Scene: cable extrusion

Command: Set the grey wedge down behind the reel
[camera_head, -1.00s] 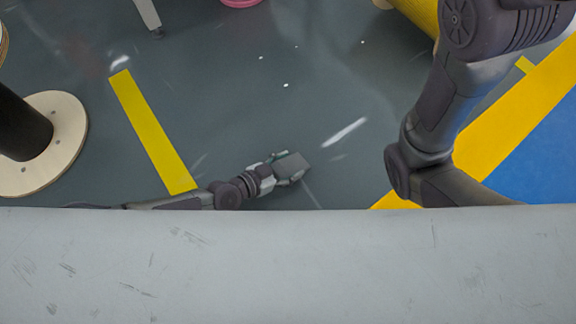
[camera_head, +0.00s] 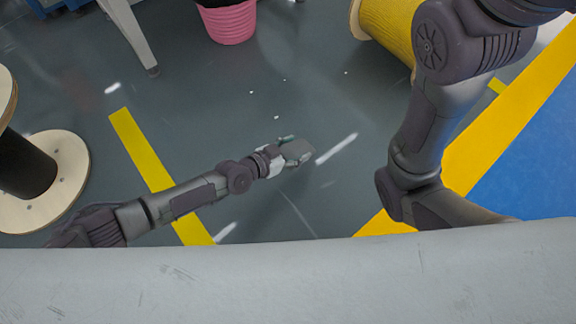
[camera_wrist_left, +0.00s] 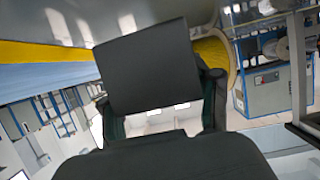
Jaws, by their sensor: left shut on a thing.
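The grey wedge (camera_head: 299,150) is held off to the front of my left gripper (camera_head: 288,149), above the floor in the head view. In the left wrist view the wedge (camera_wrist_left: 148,68) is a dark flat-faced block between the fingers of my left gripper (camera_wrist_left: 160,103), which is shut on it. A reel with yellow winding (camera_head: 388,28) lies at the top right, apart from the gripper, and also shows in the left wrist view (camera_wrist_left: 212,60). Another reel, black with pale wooden flanges (camera_head: 45,195), is at the left edge. My right gripper is out of sight.
A pink pot (camera_head: 229,22) stands at the top, beside a grey stand leg (camera_head: 129,32). A yellow stripe (camera_head: 145,150) crosses the floor near the left reel. A yellow border (camera_head: 480,130) edges a blue floor area (camera_head: 530,160) at the right. The middle floor is clear.

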